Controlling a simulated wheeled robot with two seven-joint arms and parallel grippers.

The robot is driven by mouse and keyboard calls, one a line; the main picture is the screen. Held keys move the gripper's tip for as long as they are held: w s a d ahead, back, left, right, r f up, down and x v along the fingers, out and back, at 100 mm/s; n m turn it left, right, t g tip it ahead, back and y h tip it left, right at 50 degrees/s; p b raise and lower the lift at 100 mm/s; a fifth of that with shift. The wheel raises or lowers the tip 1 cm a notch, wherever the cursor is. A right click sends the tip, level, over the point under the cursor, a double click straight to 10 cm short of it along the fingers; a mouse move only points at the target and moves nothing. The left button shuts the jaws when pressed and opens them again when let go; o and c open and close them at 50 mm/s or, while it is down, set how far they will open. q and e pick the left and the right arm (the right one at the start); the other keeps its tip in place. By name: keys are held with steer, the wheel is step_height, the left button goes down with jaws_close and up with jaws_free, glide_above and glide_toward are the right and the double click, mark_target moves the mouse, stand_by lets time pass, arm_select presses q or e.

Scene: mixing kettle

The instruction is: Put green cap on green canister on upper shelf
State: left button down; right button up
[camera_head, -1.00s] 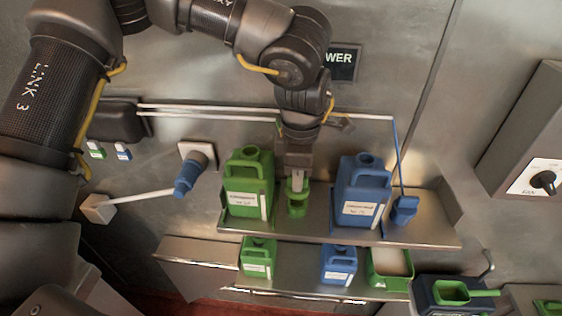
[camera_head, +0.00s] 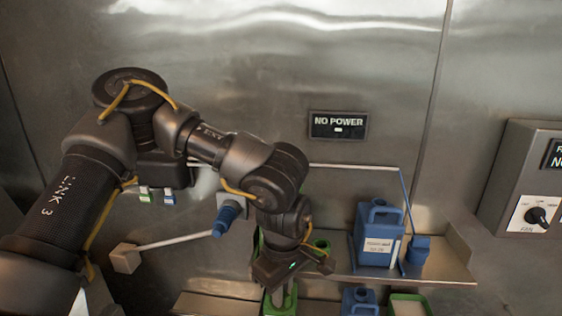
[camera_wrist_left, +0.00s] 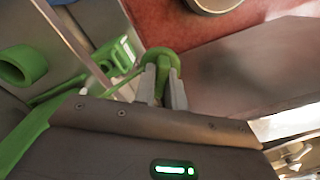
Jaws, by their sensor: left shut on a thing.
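My left gripper (camera_head: 281,299) points down in front of the upper shelf (camera_head: 440,266). In the left wrist view its fingers (camera_wrist_left: 161,82) are shut on the green cap (camera_wrist_left: 160,60), which shows as a round green disc with a stem. The cap is hidden or not clear in the head view. The upper green canister is mostly hidden behind my gripper; only a green strip (camera_head: 258,246) shows beside it. An open green cup-like holder (camera_head: 320,244) stands on the upper shelf just right of my gripper. My right gripper is not in view.
A blue canister (camera_head: 379,240) and a small blue holder (camera_head: 418,250) with a rod stand on the upper shelf to the right.

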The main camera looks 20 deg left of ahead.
arm_select(q)
steer(key=s+a+f+m+b, duration=0.2)
steer(key=s+a+f+m, duration=0.1)
steer(key=f+m, duration=0.3)
steer(key=s+a+f+m+b, duration=0.2)
steer(key=s+f+m+b, duration=0.1)
steer(key=f+m, duration=0.3)
steer(key=shift+a+f+m, duration=0.15)
steer(key=shift+a+m, duration=0.25)
steer(key=shift+m, duration=0.5)
